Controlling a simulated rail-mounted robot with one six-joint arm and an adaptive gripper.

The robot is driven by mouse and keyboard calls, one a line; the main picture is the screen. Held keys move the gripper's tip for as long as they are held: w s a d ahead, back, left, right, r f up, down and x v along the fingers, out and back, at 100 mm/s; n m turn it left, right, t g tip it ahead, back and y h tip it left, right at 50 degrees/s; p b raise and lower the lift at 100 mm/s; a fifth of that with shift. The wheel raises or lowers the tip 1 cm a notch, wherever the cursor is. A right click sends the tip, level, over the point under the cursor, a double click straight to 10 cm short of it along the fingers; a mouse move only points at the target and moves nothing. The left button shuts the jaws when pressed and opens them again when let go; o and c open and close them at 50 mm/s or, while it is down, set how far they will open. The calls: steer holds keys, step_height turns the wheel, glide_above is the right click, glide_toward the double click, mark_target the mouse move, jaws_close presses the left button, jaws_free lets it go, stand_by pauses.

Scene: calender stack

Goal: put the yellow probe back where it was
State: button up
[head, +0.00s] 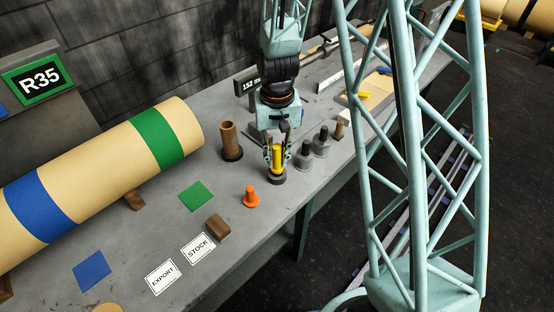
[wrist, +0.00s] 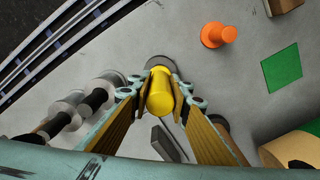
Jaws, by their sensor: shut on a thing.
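The yellow probe (head: 277,161) is upright between the fingers of my gripper (head: 277,153) in the head view. My gripper is shut on it. A dark round base (head: 277,179) is directly below the probe, and the probe's lower end meets it in the picture; I cannot tell whether it is fully seated. In the wrist view the yellow probe (wrist: 160,95) is between both fingertips of my gripper (wrist: 160,92). Part of the dark round base (wrist: 160,62) shows beyond it, the rest hidden.
Grey weights (head: 321,145) stand close right of my gripper; a brown cylinder (head: 229,136) stands to its left. An orange piece (head: 251,198), wooden block (head: 217,229), green square (head: 196,196) and cards (head: 197,248) lie nearer. A large banded roll (head: 95,185) fills the left.

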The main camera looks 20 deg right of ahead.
mark_target(277, 146)
steer(key=shift+f, duration=0.35)
steer(key=shift+f, duration=0.1)
steer(key=o, duration=0.9)
steer(key=shift+c, duration=0.2)
steer(key=shift+r+p, duration=0.45)
steer(key=shift+r, duration=5.7)
